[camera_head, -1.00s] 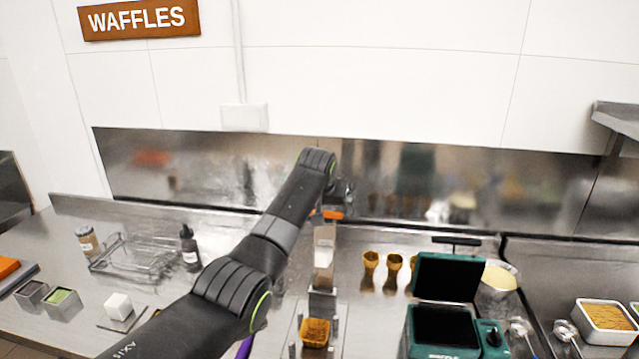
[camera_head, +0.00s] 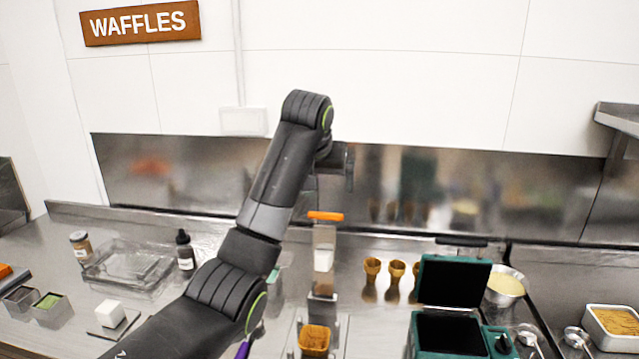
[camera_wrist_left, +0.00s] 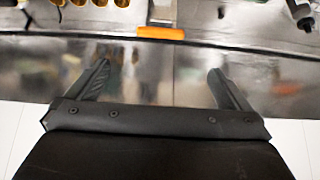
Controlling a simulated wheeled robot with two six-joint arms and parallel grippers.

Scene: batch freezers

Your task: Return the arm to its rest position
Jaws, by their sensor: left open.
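My left arm (camera_head: 270,185) comes in from the lower left of the head view and rises in front of the steel backsplash. My left gripper (camera_head: 345,170) is at its far end, mostly hidden behind the wrist, above the counter. In the left wrist view the gripper (camera_wrist_left: 160,82) has its two fingers wide apart with nothing between them. An orange-handled dispenser (camera_head: 325,216) stands upright on the counter below the gripper and apart from it. Its orange handle also shows in the left wrist view (camera_wrist_left: 160,33). My right gripper is not visible.
A green waffle maker (camera_head: 450,285) stands open at the right. Several brown cones (camera_head: 372,268) stand beside it. A waffle cup (camera_head: 314,338) sits in front of the dispenser. A clear tray (camera_head: 125,265) and a dark bottle (camera_head: 185,250) are at the left.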

